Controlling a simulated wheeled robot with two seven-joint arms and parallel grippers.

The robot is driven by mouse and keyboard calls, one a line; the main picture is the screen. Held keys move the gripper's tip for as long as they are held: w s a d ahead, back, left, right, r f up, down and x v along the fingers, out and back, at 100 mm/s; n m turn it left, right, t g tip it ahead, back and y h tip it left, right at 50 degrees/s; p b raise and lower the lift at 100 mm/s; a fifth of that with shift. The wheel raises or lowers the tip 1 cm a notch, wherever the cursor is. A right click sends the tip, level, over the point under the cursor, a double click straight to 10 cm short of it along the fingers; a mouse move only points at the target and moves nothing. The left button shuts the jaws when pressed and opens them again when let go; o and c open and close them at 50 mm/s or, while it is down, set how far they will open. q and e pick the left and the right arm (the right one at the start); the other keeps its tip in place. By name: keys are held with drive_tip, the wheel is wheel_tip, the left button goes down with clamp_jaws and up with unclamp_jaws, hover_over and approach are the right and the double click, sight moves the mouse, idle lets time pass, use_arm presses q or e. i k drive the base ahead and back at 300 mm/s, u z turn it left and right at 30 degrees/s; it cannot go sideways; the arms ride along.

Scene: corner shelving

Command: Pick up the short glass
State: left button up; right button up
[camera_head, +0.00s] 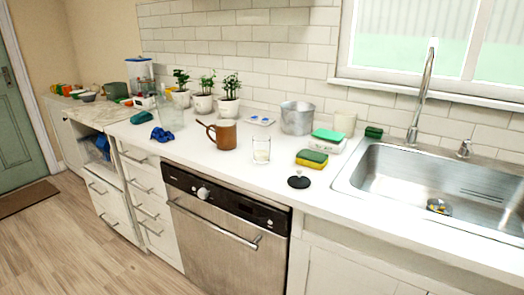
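A taller clear vessel (172,117) stands further left, near the potted plants. Neither of my grippers shows in the head view.
The sink (430,185) lies right. Below is the dishwasher (220,225); the wooden floor (80,245) is clear at left.

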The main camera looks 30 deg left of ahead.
sight(261, 143)
drive_tip(key=z, duration=1.9)
drive_tip(key=k, duration=0.95)
drive_tip(key=u, duration=1.95)
